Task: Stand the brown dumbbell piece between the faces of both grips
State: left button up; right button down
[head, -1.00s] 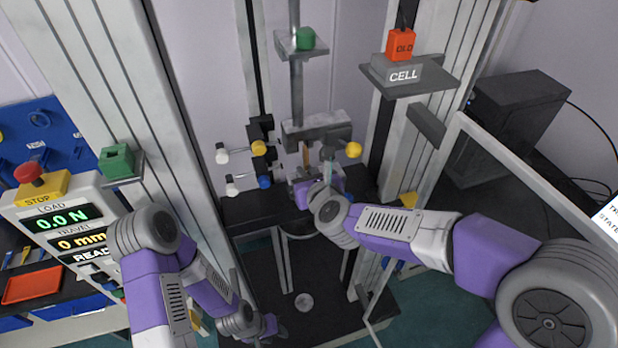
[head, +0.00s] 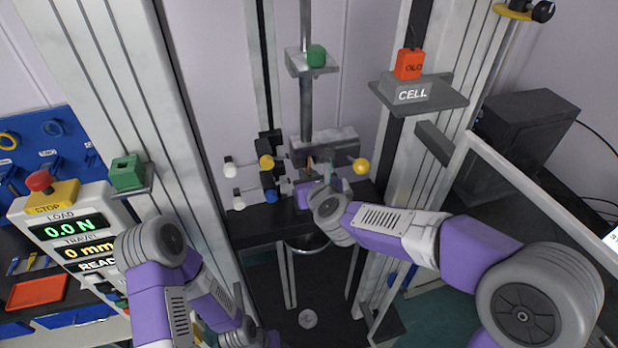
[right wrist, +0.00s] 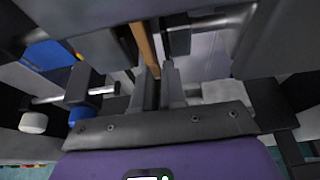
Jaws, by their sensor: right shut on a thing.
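The brown dumbbell piece (head: 310,164) is a thin upright strip near the middle of the head view, just under the grey upper grip (head: 330,142). In the right wrist view the brown strip (right wrist: 144,46) rises from my fingers between metal grip parts. My right gripper (right wrist: 158,84) is shut on its lower part. In the head view that gripper (head: 308,188) is at the grips, partly hidden by its own wrist. The lower grip is largely hidden, and I cannot tell whether the piece touches either face. My left gripper (head: 271,339) is cut off at the bottom edge; its fingers do not show.
Yellow (head: 361,166), white (head: 230,170) and blue (head: 271,195) knobs stick out around the grips. Tall frame columns stand left (head: 165,130) and right (head: 400,150). A clear guard door (head: 440,190) stands open at the right. The control panel (head: 72,228) is at left.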

jog(key=shift+f+b, duration=0.25)
jog(key=shift+b, duration=0.2)
dwell(0.4)
jog(key=c, duration=1.1)
grip_release()
jog(key=v, duration=0.7)
jog(key=shift+s+d+r, duration=0.1)
jog(key=shift+s+r, duration=0.05)
jog(key=shift+s, duration=0.05)
